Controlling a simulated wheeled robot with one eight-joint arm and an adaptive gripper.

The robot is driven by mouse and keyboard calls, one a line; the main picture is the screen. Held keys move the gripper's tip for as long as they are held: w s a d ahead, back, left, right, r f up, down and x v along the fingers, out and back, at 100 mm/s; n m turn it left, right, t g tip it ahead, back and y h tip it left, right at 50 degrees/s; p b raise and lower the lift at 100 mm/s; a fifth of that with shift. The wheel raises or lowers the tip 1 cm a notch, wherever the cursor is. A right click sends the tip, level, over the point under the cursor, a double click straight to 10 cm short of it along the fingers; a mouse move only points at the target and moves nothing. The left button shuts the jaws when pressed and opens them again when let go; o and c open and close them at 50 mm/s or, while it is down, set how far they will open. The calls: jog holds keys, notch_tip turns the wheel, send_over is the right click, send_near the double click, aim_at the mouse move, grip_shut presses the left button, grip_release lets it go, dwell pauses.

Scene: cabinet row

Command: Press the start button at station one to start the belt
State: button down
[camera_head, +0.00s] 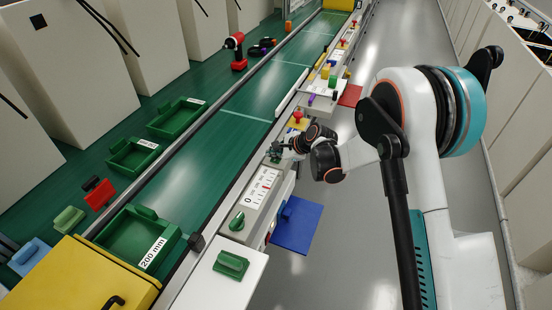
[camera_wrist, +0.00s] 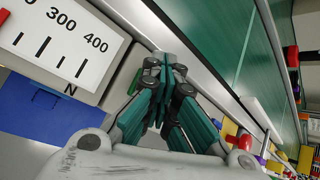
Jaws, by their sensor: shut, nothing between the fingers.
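My gripper (camera_head: 277,150) is shut and empty, pointing down over the control ledge beside the green belt (camera_head: 190,165). In the wrist view its closed teal fingers (camera_wrist: 168,68) are close to the ledge. A green part (camera_wrist: 135,82) shows just left of the fingers, partly hidden by them; it may be the start button, but I cannot tell whether they touch. The white scale panel (camera_head: 262,187) lies nearer the camera on the same ledge, and also at upper left in the wrist view (camera_wrist: 60,40). A green knob (camera_head: 237,221) sits at its near end.
A red mushroom button (camera_head: 297,118) on a yellow base stands beyond my gripper. A blue panel (camera_head: 297,223) juts from the ledge's aisle side. Green trays (camera_head: 180,117) and a red tool (camera_head: 236,50) stand across the belt. The grey aisle floor (camera_head: 345,260) is clear.

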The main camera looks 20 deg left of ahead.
aim_at(275, 160)
jog(key=shift+r, duration=0.15)
jog(key=shift+r+p, duration=0.35)
jog(key=shift+r, duration=0.35)
notch_tip(275, 160, up, 5)
jog(key=shift+p, duration=1.2)
